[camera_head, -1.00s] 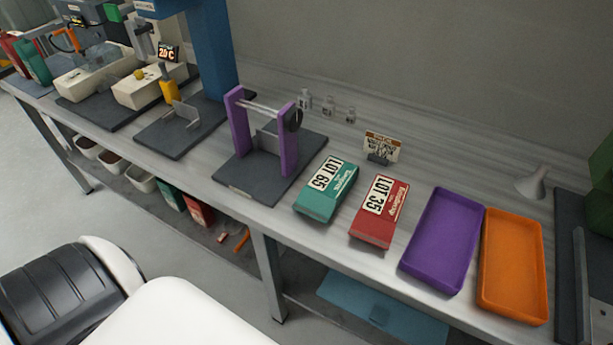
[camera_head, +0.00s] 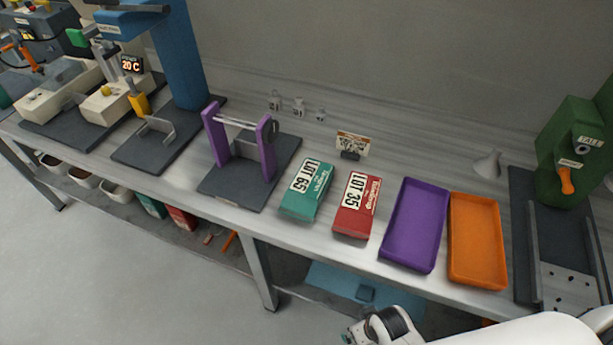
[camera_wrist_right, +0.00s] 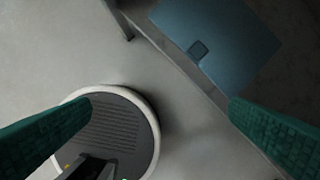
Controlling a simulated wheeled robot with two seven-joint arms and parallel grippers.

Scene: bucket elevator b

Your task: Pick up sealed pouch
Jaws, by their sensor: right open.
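A teal pouch labelled LOT 65 (camera_head: 306,189) and a red pouch labelled LOT 35 (camera_head: 356,206) lie side by side on the bench, label side up. I cannot tell which of them is the sealed pouch. My right arm shows at the bottom right of the head view, below the bench's front edge and apart from both pouches. In the right wrist view my right gripper (camera_wrist_right: 162,108) has its two green fingers wide apart with nothing between them. It hangs over the floor, with my round base beneath. My left gripper is not in view.
Purple (camera_head: 414,225) and orange (camera_head: 477,240) trays stand right of the pouches. A purple-posted stand (camera_head: 240,150) is to their left, a small sign (camera_head: 352,145) behind. A green machine (camera_head: 572,150) is far right. A blue panel (camera_wrist_right: 215,40) lies under the bench.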

